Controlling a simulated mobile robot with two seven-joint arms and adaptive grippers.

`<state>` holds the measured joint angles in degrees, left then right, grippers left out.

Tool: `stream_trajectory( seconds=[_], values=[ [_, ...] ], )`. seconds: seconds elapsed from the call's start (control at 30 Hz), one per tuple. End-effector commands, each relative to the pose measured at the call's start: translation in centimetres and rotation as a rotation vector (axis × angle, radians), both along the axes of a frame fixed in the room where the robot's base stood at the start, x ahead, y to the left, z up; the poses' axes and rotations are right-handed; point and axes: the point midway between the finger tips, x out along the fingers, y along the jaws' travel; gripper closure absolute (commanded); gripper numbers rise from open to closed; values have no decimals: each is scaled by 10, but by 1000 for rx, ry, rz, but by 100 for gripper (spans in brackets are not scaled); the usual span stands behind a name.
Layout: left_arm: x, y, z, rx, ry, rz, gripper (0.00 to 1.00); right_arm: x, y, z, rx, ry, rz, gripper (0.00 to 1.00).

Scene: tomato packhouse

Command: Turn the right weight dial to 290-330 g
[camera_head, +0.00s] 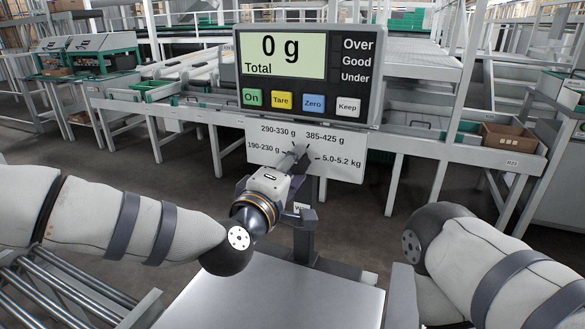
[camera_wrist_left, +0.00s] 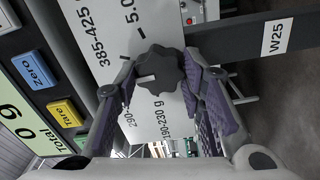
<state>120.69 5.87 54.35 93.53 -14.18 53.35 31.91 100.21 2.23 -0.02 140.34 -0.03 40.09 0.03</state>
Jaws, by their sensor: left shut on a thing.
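The weight dial (camera_wrist_left: 163,72) is a dark, lobed knob with a pale pointer mark on a white label plate (camera_head: 345,165). The plate carries 190-230 g, 290-330 g, 385-425 g and 5.0-5.2 kg. My left gripper (camera_head: 297,168) is at the plate, its fingers closed on opposite sides of the dial in the left wrist view (camera_wrist_left: 159,64). There the pale mark points left, toward the side with 290-330 g and 385-425 g; its exact setting is hard to tell. The head view mostly hides the dial behind the gripper. My right gripper is out of view.
Above the plate, the scale display (camera_head: 282,57) reads 0 g Total, with On, Tare, Zero and Keep buttons. A bare grey weighing platform (camera_head: 270,295) lies in front. Rollers (camera_head: 50,290) are at lower left. A conveyor frame (camera_head: 440,150) stands behind, with a cardboard box (camera_head: 508,138).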

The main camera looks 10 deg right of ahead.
Motion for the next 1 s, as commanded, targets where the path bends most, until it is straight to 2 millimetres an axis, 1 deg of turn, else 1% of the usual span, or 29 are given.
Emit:
stream_trajectory(
  seconds=[0.03, 0.2, 0.5, 0.7, 1.0],
  values=[
    [0, 0, -4, -34, 28, 1, 92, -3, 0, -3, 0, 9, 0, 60],
    [0, 0, -4, -148, 103, 1, 92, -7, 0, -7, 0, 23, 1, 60],
    [0, 0, -3, -285, 196, 0, 92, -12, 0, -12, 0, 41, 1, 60],
    [0, -1, -2, -332, 226, -1, 92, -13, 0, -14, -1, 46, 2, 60],
    [-1, -1, -1, -349, 238, -1, 92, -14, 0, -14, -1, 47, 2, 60]
  ],
)
